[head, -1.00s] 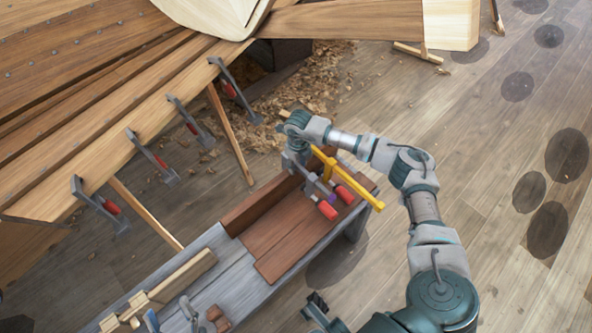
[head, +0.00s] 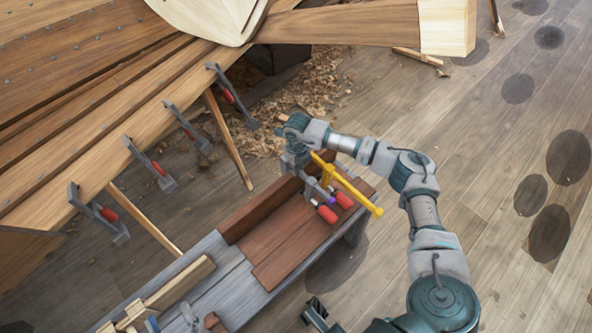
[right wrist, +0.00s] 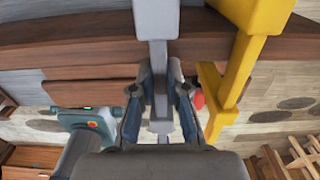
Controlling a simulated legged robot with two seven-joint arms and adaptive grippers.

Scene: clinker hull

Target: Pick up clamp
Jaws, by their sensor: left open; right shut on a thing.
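My right gripper (head: 303,172) reaches down over the far end of the bench. In the right wrist view its fingers (right wrist: 160,100) are closed around the bar of a grey clamp (right wrist: 156,22). In the head view the grey clamp (head: 316,190) shows below the gripper, beside red handles (head: 327,214); the gripper hides its upper part. A yellow clamp (head: 358,194) is just right of it, and its yellow bar (right wrist: 240,65) is close beside my fingers. I cannot tell whether the clamps touch. My left gripper (head: 312,308) is open and empty at the bottom edge, partly cut off.
The grey bench (head: 205,247) carries reddish-brown boards (head: 275,250) and a wooden piece (head: 180,283). Several grey clamps with red handles (head: 150,165) hang along the hull plank edge. Wood props (head: 228,140) stand below. The floor at right is open.

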